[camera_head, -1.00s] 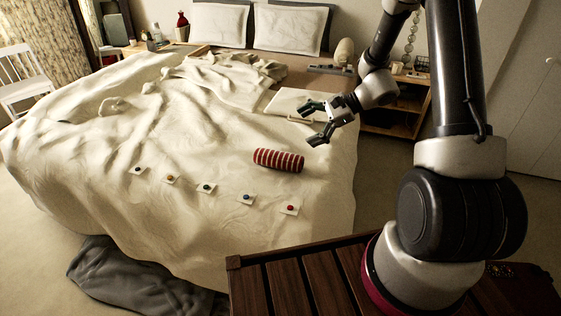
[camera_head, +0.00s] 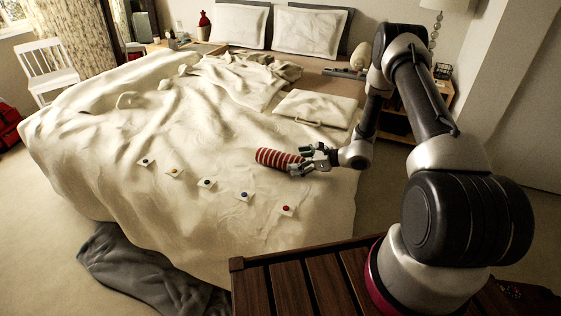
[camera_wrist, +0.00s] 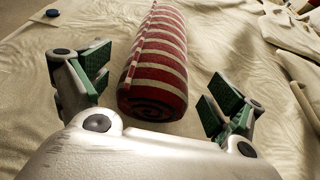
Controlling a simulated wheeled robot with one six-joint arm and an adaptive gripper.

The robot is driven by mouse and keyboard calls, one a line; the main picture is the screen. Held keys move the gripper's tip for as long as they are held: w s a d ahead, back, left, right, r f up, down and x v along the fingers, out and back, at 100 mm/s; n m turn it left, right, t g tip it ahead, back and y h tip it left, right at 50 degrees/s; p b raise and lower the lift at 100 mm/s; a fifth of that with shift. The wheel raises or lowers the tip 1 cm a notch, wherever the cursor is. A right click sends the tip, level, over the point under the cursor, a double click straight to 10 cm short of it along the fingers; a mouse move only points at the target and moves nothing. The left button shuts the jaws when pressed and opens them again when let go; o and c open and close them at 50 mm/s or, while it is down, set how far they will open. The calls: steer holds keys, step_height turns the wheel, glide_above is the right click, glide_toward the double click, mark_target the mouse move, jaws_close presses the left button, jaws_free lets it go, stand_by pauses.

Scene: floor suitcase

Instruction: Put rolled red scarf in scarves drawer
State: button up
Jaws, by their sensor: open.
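The rolled red scarf (camera_head: 274,158) with white stripes lies on the cream bed cover. In the wrist view the scarf (camera_wrist: 156,65) lies lengthwise away from me, its spiral end nearest. My gripper (camera_head: 306,160) is at the scarf's right end, low over the bed. In the wrist view my gripper (camera_wrist: 158,85) is open, with a green-padded finger on each side of the scarf's near end and gaps to both. No scarves drawer can be made out in these views.
Several small cards with coloured buttons, one with a red button (camera_head: 286,209), lie on the bed in front of the scarf. A folded pale case (camera_head: 318,108) lies behind. A wooden nightstand (camera_head: 396,124) stands right of the bed. Grey cloth (camera_head: 145,270) lies on the floor.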

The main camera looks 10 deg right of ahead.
mark_target(290, 161)
steer(key=x, duration=0.3)
steer(key=shift+a, duration=0.25)
steer(key=c, duration=1)
